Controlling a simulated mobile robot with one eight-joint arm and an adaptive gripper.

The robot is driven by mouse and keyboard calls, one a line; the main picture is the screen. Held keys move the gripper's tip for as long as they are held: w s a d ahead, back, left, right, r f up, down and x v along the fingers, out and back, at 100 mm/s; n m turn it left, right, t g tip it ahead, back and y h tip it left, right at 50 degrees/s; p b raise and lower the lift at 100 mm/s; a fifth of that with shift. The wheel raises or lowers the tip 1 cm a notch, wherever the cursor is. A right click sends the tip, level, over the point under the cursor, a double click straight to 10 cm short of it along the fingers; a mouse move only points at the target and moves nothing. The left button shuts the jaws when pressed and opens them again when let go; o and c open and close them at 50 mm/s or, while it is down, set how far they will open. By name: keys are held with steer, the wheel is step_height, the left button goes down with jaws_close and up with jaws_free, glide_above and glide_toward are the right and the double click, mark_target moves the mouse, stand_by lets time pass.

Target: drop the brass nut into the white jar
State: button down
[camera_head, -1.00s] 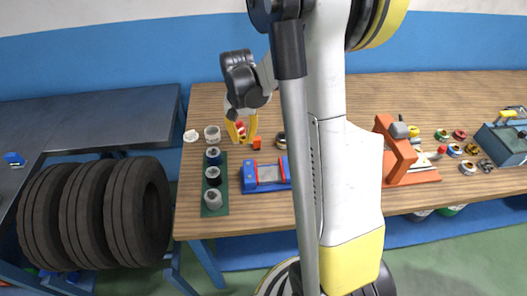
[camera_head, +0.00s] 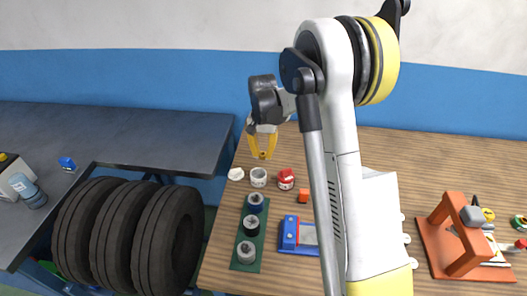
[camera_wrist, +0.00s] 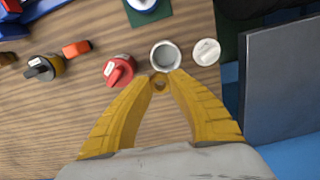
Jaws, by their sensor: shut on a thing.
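My gripper (camera_head: 262,153) has yellow fingers and points down above the back left of the wooden table. Its fingertips (camera_wrist: 160,80) are shut on the small brass nut (camera_wrist: 159,86), which also shows as a dark gold spot in the head view (camera_head: 263,155). The white jar (camera_head: 258,184) stands open on the table. In the wrist view the jar (camera_wrist: 154,56) lies just beyond the fingertips, its round mouth facing up. The nut appears above and beside the jar, not over the mouth's centre; its exact height is unclear.
A green strip (camera_head: 240,265) with several dark-rimmed cylinders lies in front. Tyres (camera_head: 165,240) stand at left.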

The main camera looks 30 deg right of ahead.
mark_target(263, 154)
step_height(263, 154, down, 2)
steer(key=shift+f+b, duration=0.15)
steer(key=shift+b, duration=0.35)
steer(key=c, duration=1.3)
jaws_free()
steer(key=shift+o, duration=0.2)
step_height(263, 154, up, 12)
